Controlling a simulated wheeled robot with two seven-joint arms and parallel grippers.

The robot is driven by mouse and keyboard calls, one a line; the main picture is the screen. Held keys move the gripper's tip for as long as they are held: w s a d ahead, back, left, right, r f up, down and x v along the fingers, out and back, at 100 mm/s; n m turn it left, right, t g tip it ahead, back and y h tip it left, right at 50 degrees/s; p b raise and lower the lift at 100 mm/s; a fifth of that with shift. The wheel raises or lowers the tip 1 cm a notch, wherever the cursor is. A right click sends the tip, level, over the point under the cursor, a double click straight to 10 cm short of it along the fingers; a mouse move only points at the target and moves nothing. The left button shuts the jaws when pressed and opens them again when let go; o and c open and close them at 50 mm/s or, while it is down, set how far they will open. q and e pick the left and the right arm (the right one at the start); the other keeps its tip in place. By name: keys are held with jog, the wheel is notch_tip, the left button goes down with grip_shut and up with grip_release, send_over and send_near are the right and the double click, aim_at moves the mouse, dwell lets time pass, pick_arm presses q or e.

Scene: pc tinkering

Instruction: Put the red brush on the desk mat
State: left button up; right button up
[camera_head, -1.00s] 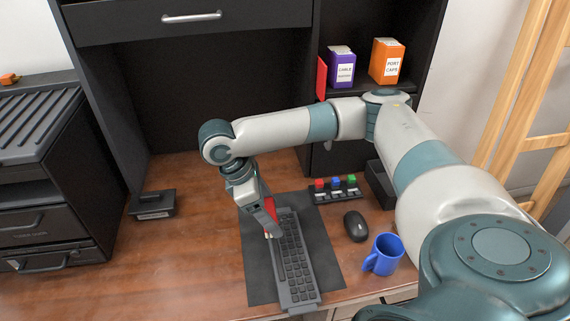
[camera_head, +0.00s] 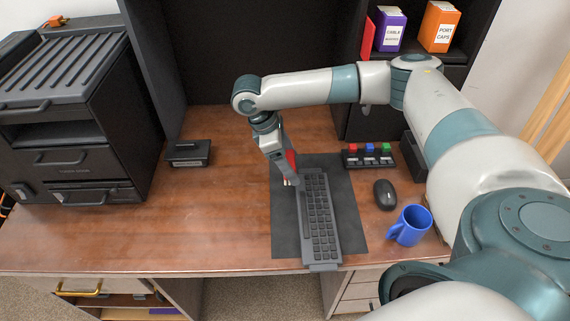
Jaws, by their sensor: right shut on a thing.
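The red brush (camera_head: 291,160) shows as a red part beside my right gripper (camera_head: 290,183), with pale bristles near the fingertips. My right gripper is shut on it and points down over the upper left part of the dark desk mat (camera_head: 287,228), left of the keyboard. The gripper hides part of the brush, and I cannot tell whether the brush touches the mat. The mat lies flat on the wooden desk. My left gripper is not in view.
A grey keyboard (camera_head: 320,225) lies on the mat. A black mouse (camera_head: 385,194), a blue mug (camera_head: 410,225) and a rack with coloured blocks (camera_head: 370,155) stand to the right. A small black box (camera_head: 189,152) is at left. The desk's left half (camera_head: 170,215) is mostly clear.

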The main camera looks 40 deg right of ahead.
jog(key=w+f, duration=0.2)
jog(key=w, duration=0.2)
jog(key=shift+w+d+f, duration=0.3)
jog(key=shift+d+f, duration=0.1)
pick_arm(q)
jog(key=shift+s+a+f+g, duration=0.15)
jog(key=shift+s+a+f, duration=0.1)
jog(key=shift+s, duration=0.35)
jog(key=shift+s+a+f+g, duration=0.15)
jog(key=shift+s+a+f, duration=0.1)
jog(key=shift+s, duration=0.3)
pick_arm(e)
jog(key=shift+f+p, duration=0.35)
jog(key=shift+f, duration=0.25)
notch_tip(320, 180, down, 3)
jog(key=shift+r, duration=0.15)
jog(key=shift+p, duration=0.3)
jog(key=o, duration=1)
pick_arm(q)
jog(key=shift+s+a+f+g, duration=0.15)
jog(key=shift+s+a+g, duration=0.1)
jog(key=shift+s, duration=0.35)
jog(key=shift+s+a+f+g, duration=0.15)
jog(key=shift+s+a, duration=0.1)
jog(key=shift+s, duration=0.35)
